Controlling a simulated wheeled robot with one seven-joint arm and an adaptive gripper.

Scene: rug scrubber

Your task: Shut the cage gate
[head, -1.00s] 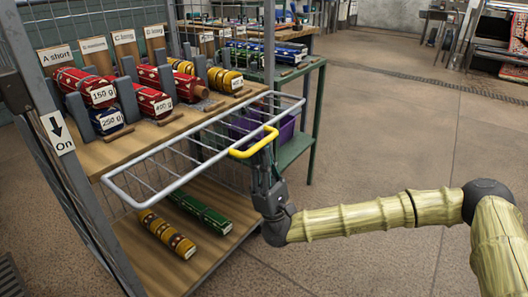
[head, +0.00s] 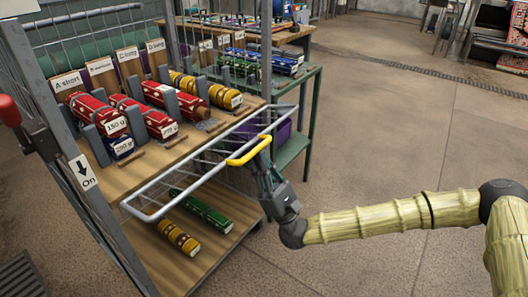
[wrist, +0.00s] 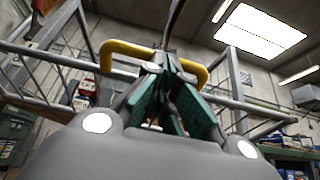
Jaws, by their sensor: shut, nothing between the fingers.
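The cage gate (head: 180,186) is a pale metal barred frame, standing out at a slant in front of the shelf cage in the head view. Its yellow handle (head: 248,153) is on the outer rail, toward the right end. My gripper (head: 263,166) is just below and outside the handle, its fingers close against it; exact contact cannot be told. In the wrist view the shut green-padded fingers (wrist: 168,72) cross in front of the middle of the yellow handle (wrist: 122,48), and gate bars (wrist: 50,55) show on both sides. Nothing is held.
The cage's upper shelf (head: 150,158) holds several red, blue and yellow rolls. Its lower shelf (head: 215,250) holds a green roll (head: 201,211) and a yellow roll (head: 178,238). A green table (head: 300,142) stands behind.

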